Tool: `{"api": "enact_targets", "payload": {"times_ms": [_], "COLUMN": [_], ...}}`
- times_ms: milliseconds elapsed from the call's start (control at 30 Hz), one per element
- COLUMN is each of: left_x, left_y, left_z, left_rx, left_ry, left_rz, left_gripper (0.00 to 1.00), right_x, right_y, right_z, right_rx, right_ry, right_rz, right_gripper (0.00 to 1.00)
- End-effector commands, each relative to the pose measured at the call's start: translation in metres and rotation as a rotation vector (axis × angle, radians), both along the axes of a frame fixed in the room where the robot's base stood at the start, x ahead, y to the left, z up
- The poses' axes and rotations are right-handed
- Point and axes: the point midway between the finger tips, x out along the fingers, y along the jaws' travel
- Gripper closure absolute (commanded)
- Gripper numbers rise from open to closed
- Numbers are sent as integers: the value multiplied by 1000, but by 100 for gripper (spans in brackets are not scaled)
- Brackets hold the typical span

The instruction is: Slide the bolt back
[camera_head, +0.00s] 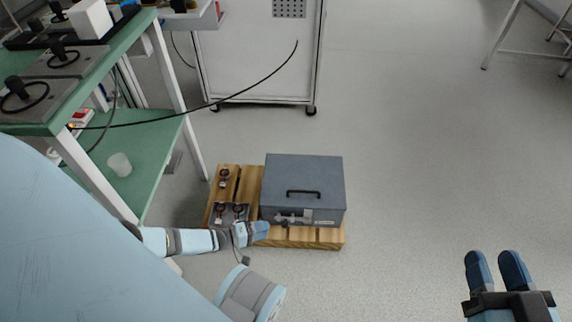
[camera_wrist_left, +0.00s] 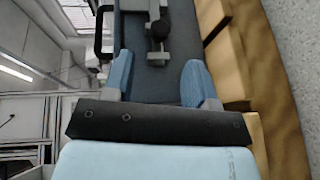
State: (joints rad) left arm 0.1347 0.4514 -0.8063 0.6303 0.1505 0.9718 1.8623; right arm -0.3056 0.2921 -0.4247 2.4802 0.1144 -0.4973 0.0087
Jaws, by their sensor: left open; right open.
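A grey metal box (camera_head: 303,172) with a black handle (camera_head: 303,192) sits on a wooden pallet (camera_head: 328,237). The bolt (camera_head: 287,219) is on its front side, low down. In the left wrist view the bolt (camera_wrist_left: 158,30) shows a dark knob, beyond my fingertips and between their lines. My left gripper (camera_head: 267,228) is at the left end of the box front; in its wrist view the fingers (camera_wrist_left: 159,68) are apart with nothing between them. My right gripper (camera_head: 493,257) is open and empty at the lower right, far from the box.
Dark parts with red details (camera_head: 229,211) lie on the pallet left of the box. A white cabinet on wheels (camera_head: 258,60) stands behind.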

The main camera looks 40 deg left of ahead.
Motion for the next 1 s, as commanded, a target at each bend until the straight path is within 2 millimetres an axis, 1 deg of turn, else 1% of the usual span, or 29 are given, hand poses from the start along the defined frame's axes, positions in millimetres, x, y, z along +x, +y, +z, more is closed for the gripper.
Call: {"api": "enact_targets", "payload": {"times_ms": [33, 200, 400, 567, 833, 867, 900, 967, 1000], "left_x": [11, 39, 60, 67, 68, 68, 68, 68, 68], "left_y": [-7, -27, -43, -48, -49, -49, -49, -49, -49], "left_z": [-4, -10, -13, -13, -13, -13, -13, -13, -13], "left_rx": [-1, -1, 1, 3, 1, 1, 1, 1, 1], "left_ry": [-3, -3, -2, 0, 0, 0, 0, 0, 0], "left_rz": [0, 0, 0, 1, 1, 1, 1, 1, 1], "left_gripper": [48, 48, 48, 48, 48, 52, 62, 75, 85], "right_x": [1, 6, 9, 10, 9, 9, 9, 9, 9], "right_y": [-1, -4, -6, -7, -8, -8, -8, -8, -8], "right_z": [-3, -2, 1, 3, 4, 4, 4, 4, 4], "right_rx": [-10, -48, -76, -86, -95, -94, -93, -93, -93], "right_ry": [-19, -82, -137, -159, -163, -164, -163, -163, -163], "right_rz": [0, -4, -9, -9, -6, -6, -6, -7, -7], "right_gripper": [57, 57, 57, 57, 57, 57, 57, 57, 57]}}
